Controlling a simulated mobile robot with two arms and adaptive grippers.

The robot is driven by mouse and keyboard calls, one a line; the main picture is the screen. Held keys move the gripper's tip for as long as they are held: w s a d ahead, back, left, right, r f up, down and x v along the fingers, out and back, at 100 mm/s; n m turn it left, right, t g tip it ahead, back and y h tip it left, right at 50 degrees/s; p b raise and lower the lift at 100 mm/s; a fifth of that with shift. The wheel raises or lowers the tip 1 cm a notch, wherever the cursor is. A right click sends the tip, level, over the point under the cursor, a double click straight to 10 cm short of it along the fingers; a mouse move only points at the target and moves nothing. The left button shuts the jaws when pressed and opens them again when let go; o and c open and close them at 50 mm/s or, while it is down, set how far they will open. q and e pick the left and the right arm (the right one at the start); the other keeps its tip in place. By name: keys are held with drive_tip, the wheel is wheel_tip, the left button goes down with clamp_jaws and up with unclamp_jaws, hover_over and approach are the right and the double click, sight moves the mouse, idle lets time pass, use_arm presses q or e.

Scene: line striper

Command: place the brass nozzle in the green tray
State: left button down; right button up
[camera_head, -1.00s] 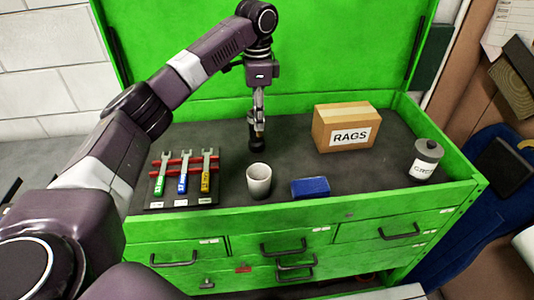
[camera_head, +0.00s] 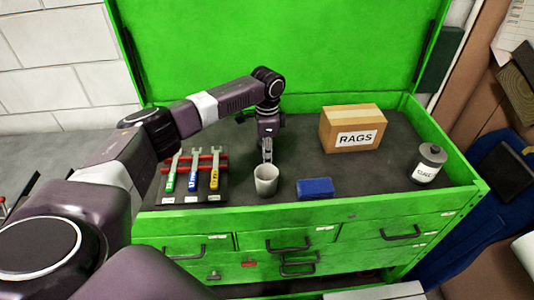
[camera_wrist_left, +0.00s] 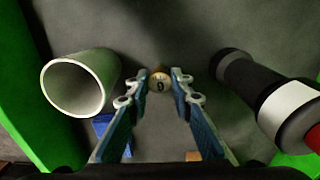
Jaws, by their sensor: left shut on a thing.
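My left gripper (camera_head: 267,158) points down over the dark top of the green chest, just behind the grey-white cup (camera_head: 265,181). In the left wrist view the gripper (camera_wrist_left: 158,84) has a small round brass-coloured piece (camera_wrist_left: 160,82) with a dark mark between its fingertips, seemingly the brass nozzle. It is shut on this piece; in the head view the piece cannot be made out. The cup (camera_wrist_left: 80,82) is to the left in the wrist view. I see no separate green tray, only the chest's green-walled top (camera_head: 340,205). My right gripper is out of view.
A dark cylinder with a white band (camera_wrist_left: 255,95) lies to the right in the wrist view. A blue box (camera_head: 315,188), a RAGS carton (camera_head: 350,128), a grey can (camera_head: 428,165) and a rack of wrenches (camera_head: 196,176) stand on the chest top. Clear mat lies between carton and can.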

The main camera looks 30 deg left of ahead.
use_arm(q)
drive_tip(key=c, duration=1.7)
unclamp_jaws()
